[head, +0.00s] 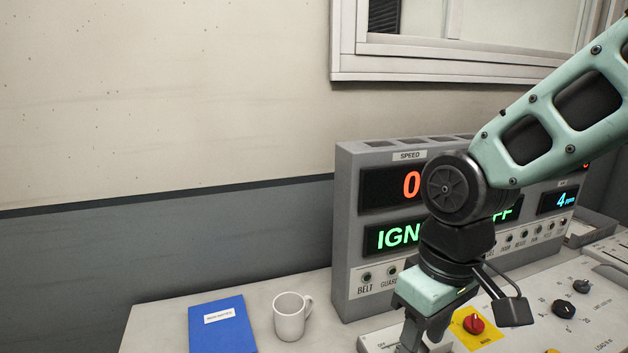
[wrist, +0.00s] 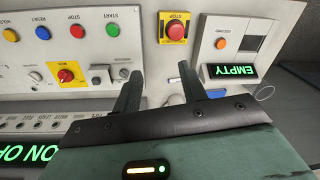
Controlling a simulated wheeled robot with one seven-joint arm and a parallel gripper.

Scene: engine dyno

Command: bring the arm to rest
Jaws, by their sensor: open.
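My gripper (head: 420,338) hangs from my raised arm at the right of the head view, pointing down over the sloped control console (head: 597,322). Its lower end runs close to the picture's bottom edge. In the wrist view my gripper (wrist: 160,78) shows two dark fingers spread apart with nothing between them. The console (wrist: 120,103) lies beyond the fingers. Whether the fingertips touch it I cannot tell; they look apart from it.
A grey display box (head: 346,200) stands behind my gripper. A white mug (head: 290,318) and a blue book (head: 222,326) lie left. A red knob (head: 474,323) sits beside the gripper. A red stop button (wrist: 175,29) and an EMPTY display (wrist: 237,71) show in the wrist view.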

